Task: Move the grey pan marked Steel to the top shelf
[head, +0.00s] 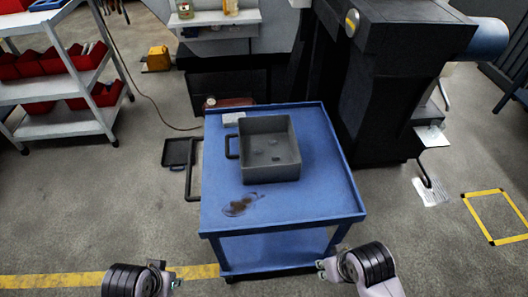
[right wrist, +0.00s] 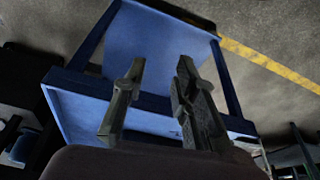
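A grey square pan (head: 270,171) sits on top of the blue cart (head: 222,190), with a dark handle on its left side. A few small dark spots show on its floor; no Steel marking is legible. A grey shelf rack (head: 75,87) stands at the upper left, its top level (head: 30,22) partly cut off by the frame edge. My right gripper (head: 323,270) is just off the cart's front right corner; the right wrist view shows its fingers (right wrist: 158,95) apart and empty. My left gripper (head: 166,278) is low at the left, short of the cart; its fingers are unclear.
The cart top also holds a small white block (head: 233,119) and a dark brown stain (head: 240,205). A dark machine (head: 390,90) stands behind right.

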